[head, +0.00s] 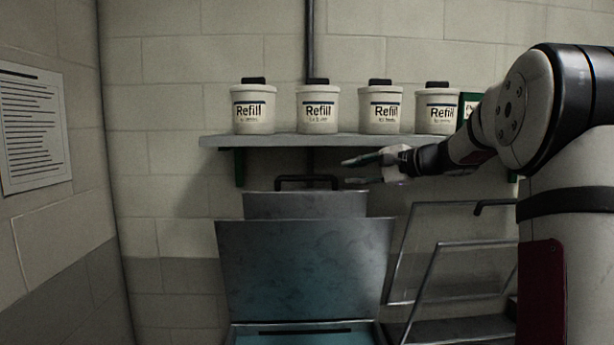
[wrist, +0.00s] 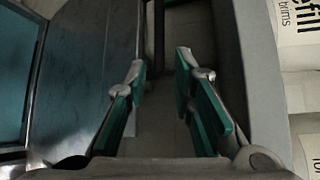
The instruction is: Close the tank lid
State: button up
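The tank lid (head: 305,268) is a grey metal panel. It stands raised and open at the back of the tank (head: 300,329), whose teal inside shows below it. A second, smaller grey panel (head: 305,206) shows behind its top edge, with a dark handle-like bar (head: 306,181) above. My gripper (head: 346,172) is open and empty, just under the shelf and near the right end of that bar. In the wrist view, my spread green-padded fingers (wrist: 160,68) have nothing between them. The lid (wrist: 82,75) lies to their left; I cannot tell any contact.
A wall shelf (head: 300,141) with several white Refill jars (head: 253,108) runs close above my gripper. Its edge (wrist: 255,70) is right of the fingers in the wrist view. A clear-panelled frame (head: 455,255) stands right of the lid. A notice (head: 33,128) hangs left.

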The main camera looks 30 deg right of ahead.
aim_at(318, 178)
jog(key=p+x, duration=0.1)
jog(key=x, duration=1.2)
jog(key=shift+w+a+f, duration=0.1)
jog(key=shift+w+a, duration=0.05)
jog(key=shift+w, duration=0.1)
grip_shut()
